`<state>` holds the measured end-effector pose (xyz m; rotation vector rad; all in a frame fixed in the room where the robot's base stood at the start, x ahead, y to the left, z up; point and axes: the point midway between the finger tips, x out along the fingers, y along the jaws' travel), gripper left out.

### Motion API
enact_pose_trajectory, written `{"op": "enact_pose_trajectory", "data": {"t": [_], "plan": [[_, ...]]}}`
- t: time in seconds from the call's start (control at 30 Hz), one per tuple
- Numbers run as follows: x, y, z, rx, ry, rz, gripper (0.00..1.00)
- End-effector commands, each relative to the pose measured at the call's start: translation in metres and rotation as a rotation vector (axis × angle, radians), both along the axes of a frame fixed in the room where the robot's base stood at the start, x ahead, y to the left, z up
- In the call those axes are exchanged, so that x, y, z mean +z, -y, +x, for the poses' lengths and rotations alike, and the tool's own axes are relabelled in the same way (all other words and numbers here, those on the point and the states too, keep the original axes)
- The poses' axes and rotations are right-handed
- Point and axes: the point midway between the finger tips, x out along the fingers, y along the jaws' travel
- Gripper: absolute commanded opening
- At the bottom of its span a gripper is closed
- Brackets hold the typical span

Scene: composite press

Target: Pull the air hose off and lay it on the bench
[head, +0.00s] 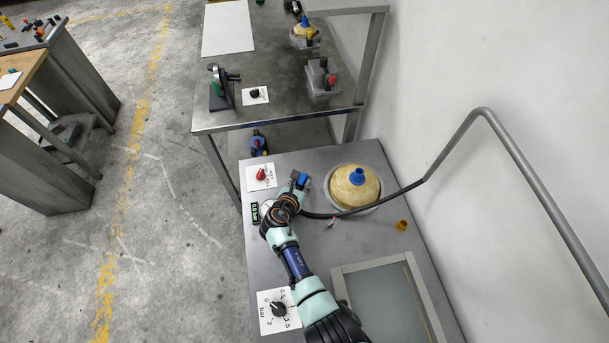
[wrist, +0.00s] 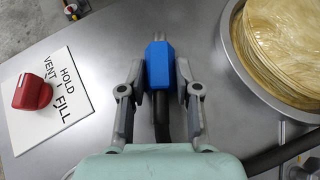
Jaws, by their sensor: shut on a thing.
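The air hose ends in a blue connector (wrist: 159,66), which also shows at the gripper tip in the head view (head: 304,179). My gripper (wrist: 159,92) is shut on this connector, one finger on each side. A grey metal fitting (wrist: 159,37) lies in line just beyond the connector; I cannot tell whether the two are still joined. The black hose (head: 390,197) runs from under my gripper to the right, past the yellow dome, to a bent grey pipe (head: 460,133). Part of the hose is hidden under my gripper. The grey bench (head: 293,161) lies below.
A yellow dome with a blue top (head: 353,190) stands in a round seat to the right. A red selector knob (head: 262,174) sits on a HOLD/VENT/FILL card at left. A bar dial (head: 279,309) and a glass-panelled frame (head: 393,300) are nearer.

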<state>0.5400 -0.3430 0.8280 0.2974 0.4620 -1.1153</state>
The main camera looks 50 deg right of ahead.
Motion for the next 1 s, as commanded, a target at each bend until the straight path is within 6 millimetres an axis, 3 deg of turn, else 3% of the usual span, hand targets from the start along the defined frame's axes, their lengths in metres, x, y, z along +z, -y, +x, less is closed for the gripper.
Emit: {"op": "enact_pose_trajectory", "data": {"t": [0.1, 0.13, 0.3, 0.67, 0.83, 1.0], "plan": [[0.001, 0.000, 0.000, 0.000, 0.000, 0.000, 0.00], [0.001, 0.000, 0.000, 0.000, 0.000, 0.000, 0.34], [0.001, 0.000, 0.000, 0.000, 0.000, 0.000, 0.61], [0.002, -0.003, -0.001, 0.000, 0.001, -0.001, 0.61], [0.013, -0.021, -0.010, 0.002, 0.001, 0.000, 0.61], [0.034, -0.055, -0.024, 0.003, 0.003, 0.000, 0.61]]}}
